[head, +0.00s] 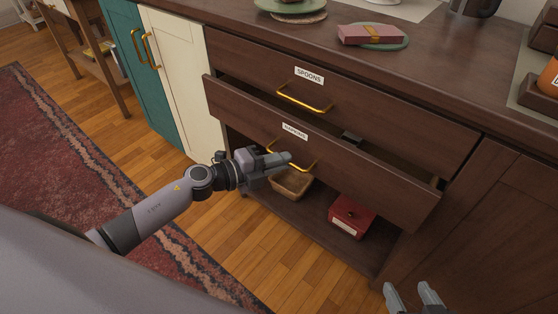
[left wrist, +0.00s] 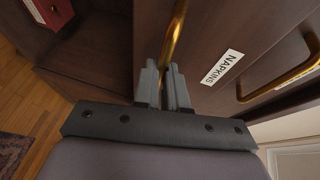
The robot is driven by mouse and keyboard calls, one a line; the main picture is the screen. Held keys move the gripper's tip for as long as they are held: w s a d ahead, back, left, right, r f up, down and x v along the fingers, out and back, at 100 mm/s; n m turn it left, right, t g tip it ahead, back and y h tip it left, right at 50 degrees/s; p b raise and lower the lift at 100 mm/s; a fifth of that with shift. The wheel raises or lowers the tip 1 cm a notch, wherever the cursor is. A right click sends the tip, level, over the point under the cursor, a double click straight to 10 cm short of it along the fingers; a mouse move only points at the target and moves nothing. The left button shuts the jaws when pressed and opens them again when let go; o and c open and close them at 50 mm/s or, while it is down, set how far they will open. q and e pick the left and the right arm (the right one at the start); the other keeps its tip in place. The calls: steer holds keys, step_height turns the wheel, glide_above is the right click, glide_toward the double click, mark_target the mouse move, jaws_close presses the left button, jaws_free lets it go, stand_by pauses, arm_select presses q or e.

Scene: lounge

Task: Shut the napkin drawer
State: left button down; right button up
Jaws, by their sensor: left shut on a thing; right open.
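The napkin drawer (head: 350,160) is the lower dark wood drawer in the head view, and it stands pulled out below the shut spoons drawer (head: 370,105). Its label reads NAPKINS in the left wrist view (left wrist: 222,67). Its brass handle (head: 302,164) also shows in the left wrist view (left wrist: 174,35). My left gripper (head: 284,159) is at the left part of this handle, and its fingers (left wrist: 164,88) are shut on the bar. My right gripper (head: 412,290) is open and empty at the bottom right, apart from the drawer.
Below the drawer, an open shelf holds a wicker basket (head: 292,184) and a red box (head: 350,217). The counter above carries a plate with a pink packet (head: 370,35). Wooden floor (head: 240,235) and a red rug (head: 60,150) lie in front.

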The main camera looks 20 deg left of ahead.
mark_target(292, 151)
arm_select(q)
steer(key=shift+w, duration=0.1)
steer(key=w, duration=0.1)
steer(key=w+d, duration=0.1)
steer(key=w, duration=0.1)
steer(key=shift+w, duration=0.25)
steer(key=shift+w+r, duration=0.1)
steer(key=shift+w, duration=0.05)
arm_select(e)
steer(key=shift+a+r, duration=0.1)
steer(key=shift+a, duration=0.15)
arm_select(q)
steer(key=c, duration=1.5)
jaws_free()
steer(key=shift+d, duration=0.1)
steer(key=o, duration=0.3)
steer(key=shift+w+d, duration=0.1)
arm_select(e)
steer(key=shift+w+d, duration=0.1)
